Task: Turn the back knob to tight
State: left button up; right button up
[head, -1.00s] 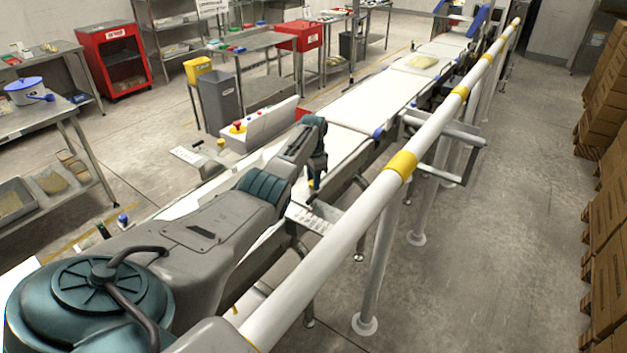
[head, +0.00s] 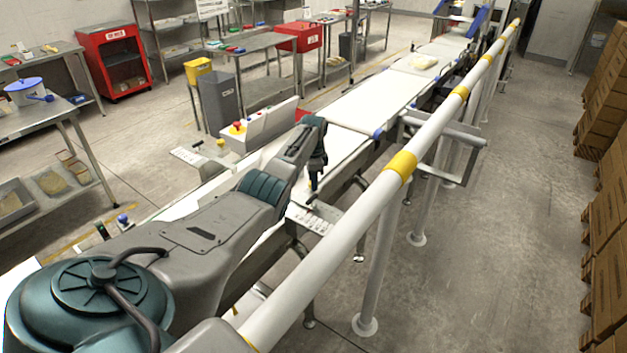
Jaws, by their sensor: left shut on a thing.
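My left gripper (head: 314,184) points down at the right side of the belt, beside a pale scale plate (head: 313,219) with small markings. It is shut on a small knob, of which only a bit of yellow (head: 310,185) shows; the jaws hide the rest. A short black pointer (head: 311,203) sticks out over the plate. On the belt's other side, a similar plate (head: 188,155) carries a yellow knob (head: 221,144). I cannot read the markings on either plate. My right gripper is out of view.
A white rail (head: 345,227) with yellow bands runs close on the right. A control box (head: 262,126) with a red button stands across the belt.

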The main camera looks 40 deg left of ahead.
pick_arm(q)
jog(key=shift+r, duration=0.15)
jog(key=o, duration=0.8)
jog(key=shift+o, duration=0.8)
notch_tip(320, 180, up, 11)
jog(key=b, duration=0.2)
jog(key=shift+b, duration=0.4)
